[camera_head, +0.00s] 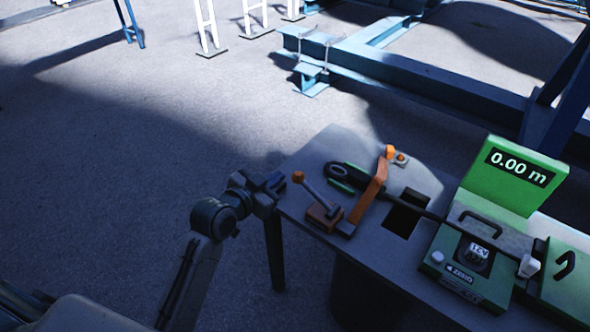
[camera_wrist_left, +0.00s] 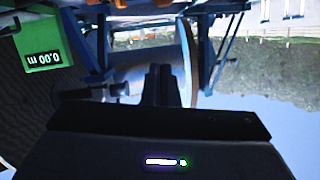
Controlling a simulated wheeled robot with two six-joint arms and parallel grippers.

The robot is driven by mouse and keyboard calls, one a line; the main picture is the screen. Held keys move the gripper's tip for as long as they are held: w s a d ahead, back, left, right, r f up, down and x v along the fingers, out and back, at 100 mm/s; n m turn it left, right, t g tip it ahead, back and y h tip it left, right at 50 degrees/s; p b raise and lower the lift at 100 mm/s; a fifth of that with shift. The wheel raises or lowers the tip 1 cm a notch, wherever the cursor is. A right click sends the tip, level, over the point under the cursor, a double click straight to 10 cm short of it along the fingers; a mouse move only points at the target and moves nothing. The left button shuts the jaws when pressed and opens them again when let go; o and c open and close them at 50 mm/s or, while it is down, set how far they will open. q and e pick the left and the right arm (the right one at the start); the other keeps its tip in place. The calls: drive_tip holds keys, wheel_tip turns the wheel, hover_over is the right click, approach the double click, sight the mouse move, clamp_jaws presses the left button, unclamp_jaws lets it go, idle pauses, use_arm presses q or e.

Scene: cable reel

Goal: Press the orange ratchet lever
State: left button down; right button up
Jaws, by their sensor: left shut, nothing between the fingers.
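An orange bar-shaped lever (camera_head: 369,196) stands on the grey table in the head view, beside a black-and-green handled tool (camera_head: 347,176). Left of it is a small orange block (camera_head: 324,214) with a grey rod ending in an orange knob (camera_head: 298,177). I cannot tell for certain which of these is the ratchet lever. My left gripper (camera_head: 276,183) is at the table's left edge, just left of the orange knob and apparently apart from it. Its fingers are together and empty in the left wrist view (camera_wrist_left: 161,86). My right gripper is not in view.
The grey table (camera_head: 420,270) has a dark square opening (camera_head: 405,213). A green display reading 0.00 m (camera_head: 516,174) and a green meter box (camera_head: 468,262) stand right. A black cable (camera_head: 437,217) runs toward the meter. Blue steel beams (camera_head: 430,85) lie behind. Floor at left is clear.

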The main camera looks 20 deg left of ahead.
use_arm(q)
drive_tip(key=w+d+f+p, duration=0.2)
drive_tip(key=w+f+p, duration=0.2)
drive_tip(key=w, duration=0.5)
drive_tip(key=shift+w+f, duration=0.2)
drive_tip(key=shift+f, duration=1.15)
drive_tip(key=a+f+n+b, duration=0.1)
drive_tip(key=f+b, duration=0.1)
drive_tip(key=a+f+n+b, duration=0.1)
drive_tip(key=f+b, duration=0.1)
drive_tip(key=b, duration=0.1)
drive_tip(key=w+a+f+h+b, duration=0.1)
drive_tip(key=f+b, duration=0.1)
drive_tip(key=shift+n, duration=0.4)
drive_tip(key=shift+f, duration=0.1)
